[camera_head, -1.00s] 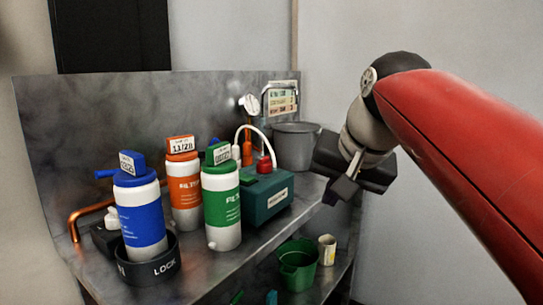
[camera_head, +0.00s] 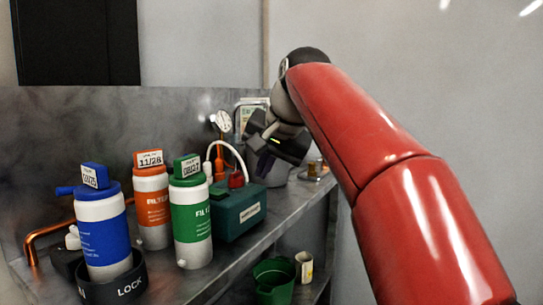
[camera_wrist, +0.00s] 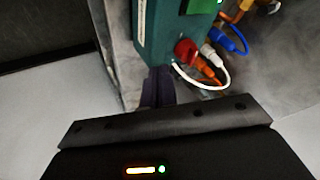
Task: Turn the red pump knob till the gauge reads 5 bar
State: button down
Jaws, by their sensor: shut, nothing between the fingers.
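The red knob (camera_head: 236,180) sits on top of the green pump box (camera_head: 238,214), at its back right. In the wrist view the knob (camera_wrist: 185,51) shows just beyond my fingertips, a little to the right, with a gap between. The round white gauge (camera_head: 222,121) stands behind the pump; its needle is too small to read. My gripper (camera_head: 263,166) is right of the knob, apart from it. In the wrist view my gripper (camera_wrist: 158,74) has its dark fingers together with nothing between them, beside the pump box.
A white hose (camera_head: 232,149) arches beside the knob. Blue (camera_head: 107,236), orange (camera_head: 153,211) and green (camera_head: 192,226) filter bottles stand left of the pump. A green bucket (camera_head: 272,282) and a cup (camera_head: 304,267) are below.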

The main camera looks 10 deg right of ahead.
aim_at(239, 180)
jog(key=shift+x, duration=1.1)
jog(key=shift+w+a+r, duration=0.1)
jog(key=shift+w+a, duration=0.15)
jog(key=shift+a, duration=0.35)
jog(key=shift+w+a+r, duration=0.15)
jog(key=shift+w+a, duration=0.15)
jog(key=shift+a, duration=0.3)
jog(key=shift+w+a+p, duration=0.25)
jog(key=shift+a+p, duration=0.05)
jog(key=shift+a, duration=0.2)
jog(key=shift+s, duration=0.1)
